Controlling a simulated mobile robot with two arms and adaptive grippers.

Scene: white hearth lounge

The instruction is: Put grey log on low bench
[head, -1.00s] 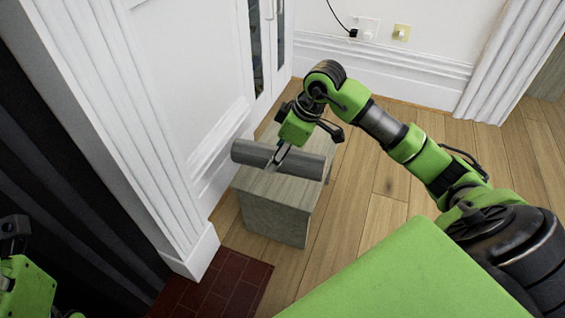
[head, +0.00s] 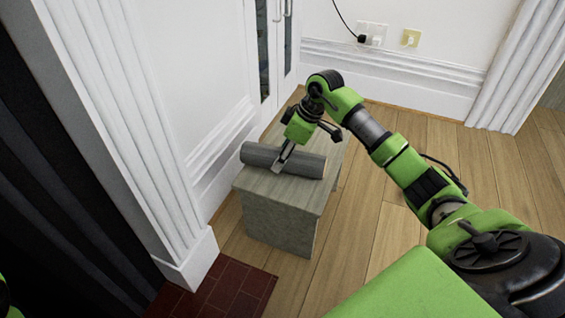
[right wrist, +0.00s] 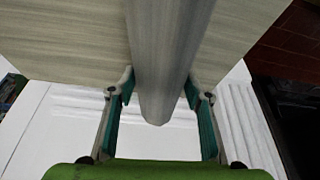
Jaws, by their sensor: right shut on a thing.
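The grey log (head: 259,155) is a smooth cylinder lying crosswise at the top of the low bench (head: 277,228), a pale grey-wood block beside the white wall. The log is level; I cannot tell for sure if its underside touches the bench top. My right gripper (head: 284,161) comes from above and is shut on the log near its middle. In the right wrist view the log (right wrist: 165,60) runs between the two fingers (right wrist: 161,100), with the bench top (right wrist: 65,45) behind it. The log's far lower side is hidden. My left gripper is out of view.
A white fluted pilaster (head: 130,130) and panelled wall stand close left of the bench. A dark red tiled hearth (head: 228,290) lies in front. A white glazed cabinet (head: 275,50) is behind. Wooden floor (head: 385,230) to the right is open.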

